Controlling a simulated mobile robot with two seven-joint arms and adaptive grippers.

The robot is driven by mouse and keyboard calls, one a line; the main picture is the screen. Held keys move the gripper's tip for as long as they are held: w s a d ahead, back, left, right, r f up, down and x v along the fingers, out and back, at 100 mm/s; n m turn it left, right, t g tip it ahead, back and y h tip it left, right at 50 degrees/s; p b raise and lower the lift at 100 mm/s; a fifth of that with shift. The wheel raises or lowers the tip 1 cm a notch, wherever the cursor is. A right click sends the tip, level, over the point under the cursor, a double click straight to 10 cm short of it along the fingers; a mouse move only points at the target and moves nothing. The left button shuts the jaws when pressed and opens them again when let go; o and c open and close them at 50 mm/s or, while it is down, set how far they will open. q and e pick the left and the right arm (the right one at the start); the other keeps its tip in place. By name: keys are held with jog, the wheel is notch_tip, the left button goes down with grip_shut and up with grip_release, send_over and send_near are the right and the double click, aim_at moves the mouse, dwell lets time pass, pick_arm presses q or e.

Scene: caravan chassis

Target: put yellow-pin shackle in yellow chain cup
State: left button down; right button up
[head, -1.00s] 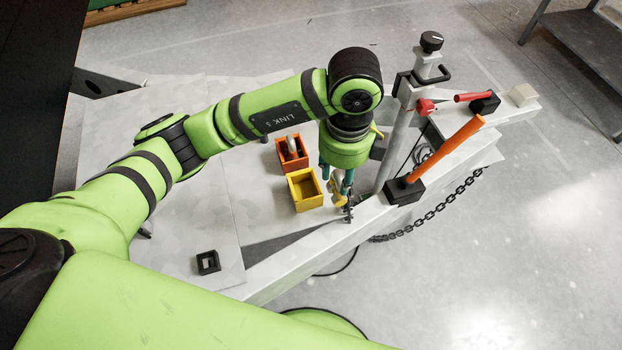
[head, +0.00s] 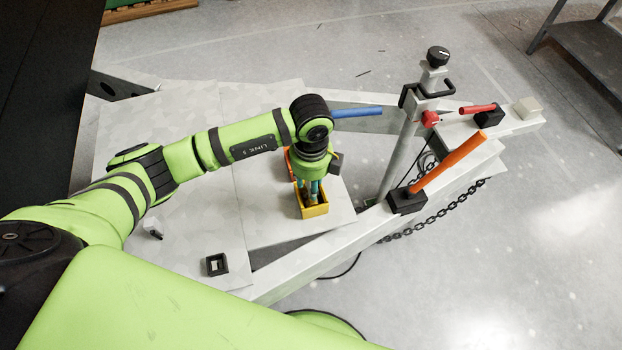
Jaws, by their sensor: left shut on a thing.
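The yellow chain cup (head: 316,211) is an open square yellow box on the pale plate, in the middle of the head view. My left gripper (head: 312,196) points down over it, with its fingertips at the cup's opening. It is shut on the yellow-pin shackle, which is mostly hidden by the fingers and the cup walls. I cannot tell whether the shackle touches the cup floor. My right gripper is not in view.
An orange cup (head: 289,164) stands just behind the yellow cup, partly hidden by my left arm. To the right are an orange-handled lever (head: 447,164), a grey jockey-wheel post (head: 396,160) and a hanging chain (head: 432,224). A small black square socket (head: 215,264) lies front left.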

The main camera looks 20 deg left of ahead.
pick_arm(q)
jog(key=shift+f, duration=0.1)
jog(key=c, duration=0.8)
grip_release()
notch_tip(320, 180, up, 12)
jog(key=b, duration=0.3)
